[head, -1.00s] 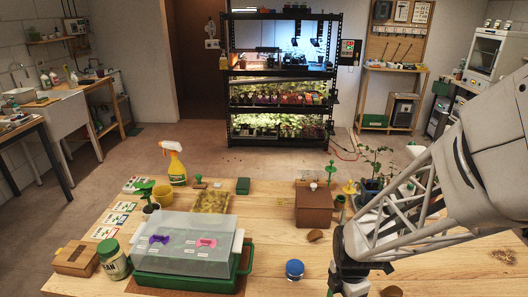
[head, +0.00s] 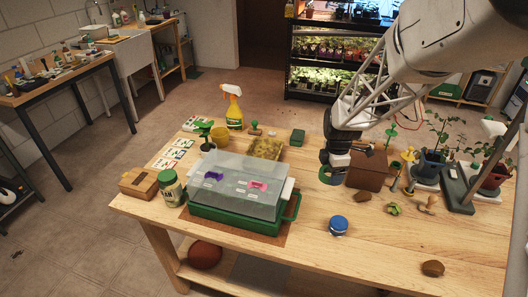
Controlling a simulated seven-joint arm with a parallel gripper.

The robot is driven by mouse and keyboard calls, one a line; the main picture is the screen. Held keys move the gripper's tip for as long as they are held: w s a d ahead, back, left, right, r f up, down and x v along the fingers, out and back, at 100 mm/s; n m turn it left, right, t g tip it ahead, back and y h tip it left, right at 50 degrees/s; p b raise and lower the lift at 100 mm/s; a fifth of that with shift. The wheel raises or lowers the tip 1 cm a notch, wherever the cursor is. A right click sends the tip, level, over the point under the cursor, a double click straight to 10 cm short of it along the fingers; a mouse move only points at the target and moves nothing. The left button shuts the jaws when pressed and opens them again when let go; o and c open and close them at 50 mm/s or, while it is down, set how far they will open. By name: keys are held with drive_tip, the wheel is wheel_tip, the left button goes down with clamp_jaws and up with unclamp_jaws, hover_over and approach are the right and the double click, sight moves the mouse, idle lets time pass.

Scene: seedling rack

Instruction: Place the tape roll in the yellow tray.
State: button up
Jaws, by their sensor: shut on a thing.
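A green ring, which looks like the tape roll (head: 326,180), is in my gripper (head: 334,169). My gripper points down and is shut on it, just left of the brown box and low over the table; whether the ring touches the table I cannot tell. The fingers partly hide the ring. A flat yellowish square with a mottled surface, which looks like the yellow tray (head: 264,157), lies left of my gripper, behind the grey-lidded green box. No other yellow tray shows clearly.
The brown box (head: 367,172) stands right beside my gripper. A blue-topped jar (head: 338,225) stands in front. Potted plants stand right.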

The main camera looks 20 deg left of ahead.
drive_tip(key=w+a, duration=0.9)
drive_tip(key=a, duration=0.4)
approach(264, 153)
drive_tip(key=s+r, duration=0.1)
drive_tip(key=s+d+r, duration=0.1)
drive_tip(key=s+r, duration=0.1)
drive_tip(key=shift+s, duration=0.1)
drive_tip(key=shift+f, duration=0.1)
drive_tip(key=shift+f, duration=3)
drive_tip(key=shift+f, duration=1.9)
drive_tip(key=shift+f, duration=0.15)
drive_tip(key=o, duration=0.9)
